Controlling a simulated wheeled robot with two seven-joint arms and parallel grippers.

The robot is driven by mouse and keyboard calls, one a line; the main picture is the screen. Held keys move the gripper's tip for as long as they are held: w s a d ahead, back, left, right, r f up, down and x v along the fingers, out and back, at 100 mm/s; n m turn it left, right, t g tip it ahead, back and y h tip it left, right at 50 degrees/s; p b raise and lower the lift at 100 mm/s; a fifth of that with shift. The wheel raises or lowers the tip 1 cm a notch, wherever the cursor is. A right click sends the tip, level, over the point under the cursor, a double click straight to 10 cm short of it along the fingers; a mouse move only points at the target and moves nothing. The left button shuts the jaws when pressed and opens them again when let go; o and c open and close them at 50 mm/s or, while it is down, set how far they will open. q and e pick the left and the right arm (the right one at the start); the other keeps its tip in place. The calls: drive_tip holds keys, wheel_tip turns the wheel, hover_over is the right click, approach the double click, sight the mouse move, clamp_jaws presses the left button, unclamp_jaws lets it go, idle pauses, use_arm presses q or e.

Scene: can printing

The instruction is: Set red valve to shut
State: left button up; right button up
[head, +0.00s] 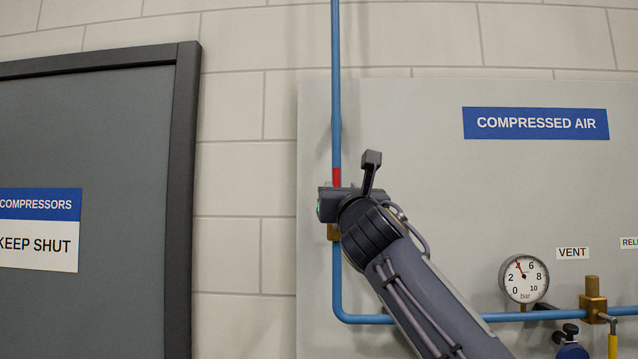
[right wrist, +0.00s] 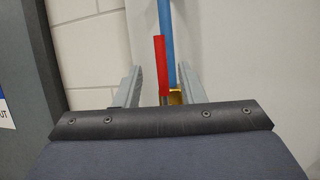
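The red valve's handle (head: 337,177) shows as a short red piece in line with the upright blue pipe, just above my right gripper (head: 328,190). The brass valve body (head: 333,232) shows partly below the gripper; the rest is hidden behind it. In the right wrist view the red handle (right wrist: 160,65) stands upright beside the blue pipe, with a bit of brass (right wrist: 175,97) at its foot. My right gripper's fingers (right wrist: 160,88) are apart on either side of the handle, with gaps visible. I cannot tell how deep the handle sits between them. My left gripper is not in view.
The blue pipe (head: 338,90) runs down the grey panel (head: 420,130) and turns right at the bottom. A pressure gauge (head: 524,279), a brass vent valve (head: 593,302) and a yellow handle (head: 613,345) are at lower right. A grey door (head: 100,130) stands at left.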

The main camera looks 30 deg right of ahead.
sight(337, 178)
drive_tip(key=p+x, duration=0.2)
drive_tip(key=x, duration=0.1)
drive_tip(key=p+x, duration=0.3)
drive_tip(key=x, duration=0.1)
drive_tip(key=shift+r, duration=0.4)
drive_tip(key=shift+w+d, duration=0.15)
drive_tip(key=shift+w, duration=0.1)
clamp_jaws()
